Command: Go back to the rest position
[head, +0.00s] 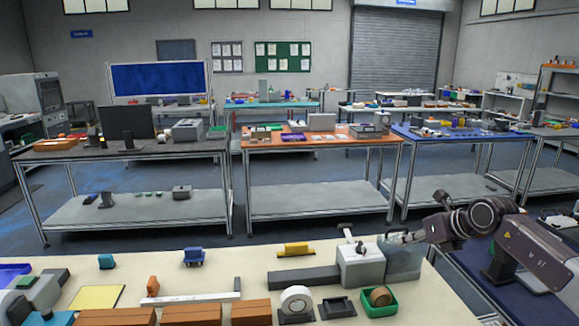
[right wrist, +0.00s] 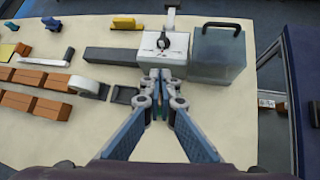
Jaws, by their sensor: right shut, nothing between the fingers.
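My right gripper (head: 405,238) reaches in from the right, above the cream worktable (head: 240,262) and close to the white box-shaped device (head: 360,268) and the grey see-through bin (head: 404,262). In the right wrist view my right gripper (right wrist: 161,75) has its fingertips together with nothing between them. There the white device (right wrist: 145,58) lies just beyond the fingertips and the grey bin (right wrist: 218,55) is to their right. I cannot tell whether the fingers touch the device. My left gripper is not in view.
Brown boxes (head: 190,315), a white tape roll (head: 297,299) and a green tray (head: 379,308) stand along the near side. A long grey bar (head: 305,276) and a yellow item (head: 294,249) lie left of the device. Other workbenches stand beyond a blue floor aisle.

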